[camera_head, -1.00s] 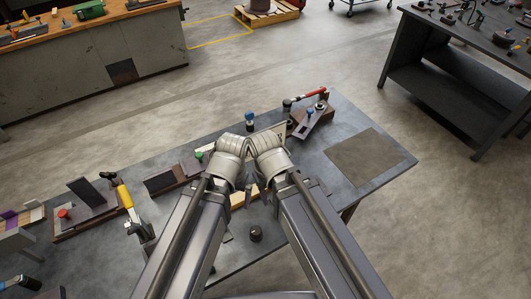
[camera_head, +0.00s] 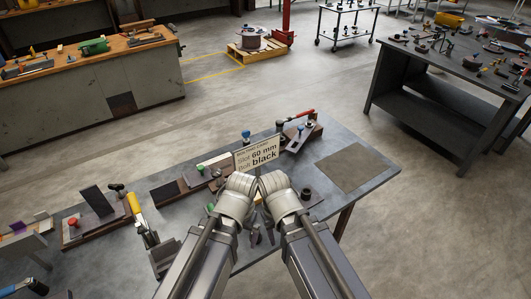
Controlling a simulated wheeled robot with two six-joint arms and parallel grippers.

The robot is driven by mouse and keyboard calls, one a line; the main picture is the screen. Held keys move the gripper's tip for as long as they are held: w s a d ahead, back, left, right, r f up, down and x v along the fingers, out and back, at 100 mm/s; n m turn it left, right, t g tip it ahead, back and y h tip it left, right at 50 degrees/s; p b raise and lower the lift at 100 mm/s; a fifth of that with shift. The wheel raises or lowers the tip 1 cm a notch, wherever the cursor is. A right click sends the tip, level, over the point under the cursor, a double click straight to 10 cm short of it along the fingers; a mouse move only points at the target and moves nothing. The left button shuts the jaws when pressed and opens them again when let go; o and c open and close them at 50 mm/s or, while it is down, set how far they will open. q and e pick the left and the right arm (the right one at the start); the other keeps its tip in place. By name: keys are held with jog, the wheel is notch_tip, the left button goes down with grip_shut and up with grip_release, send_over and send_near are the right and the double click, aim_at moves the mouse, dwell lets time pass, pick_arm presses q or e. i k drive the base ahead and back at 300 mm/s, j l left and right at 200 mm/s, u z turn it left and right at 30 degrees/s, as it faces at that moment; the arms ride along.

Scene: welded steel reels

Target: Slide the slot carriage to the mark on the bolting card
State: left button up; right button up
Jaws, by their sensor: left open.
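The bolting card (camera_head: 257,153) stands upright near the far edge of the grey table. It reads "Slot 60 mm" and "Bolt black". I cannot tell which part is the slot carriage. My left gripper (camera_head: 254,235) is open over the table in front of the card. My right gripper (camera_head: 271,234) is close beside it; its jaws are too hidden to judge. Neither visibly touches a fixture.
A fixture with a red knob (camera_head: 92,210) and a yellow-handled clamp (camera_head: 135,204) stand at the left. A black round part (camera_head: 305,194) lies right of my wrists. A bare brown mat (camera_head: 354,167) covers the table's right end. Workbenches stand beyond open floor.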

aim_at(194, 179)
jog(key=i+l, duration=0.15)
jog(key=i, duration=0.35)
jog(key=i+l+u, duration=0.15)
jog(key=i, duration=0.35)
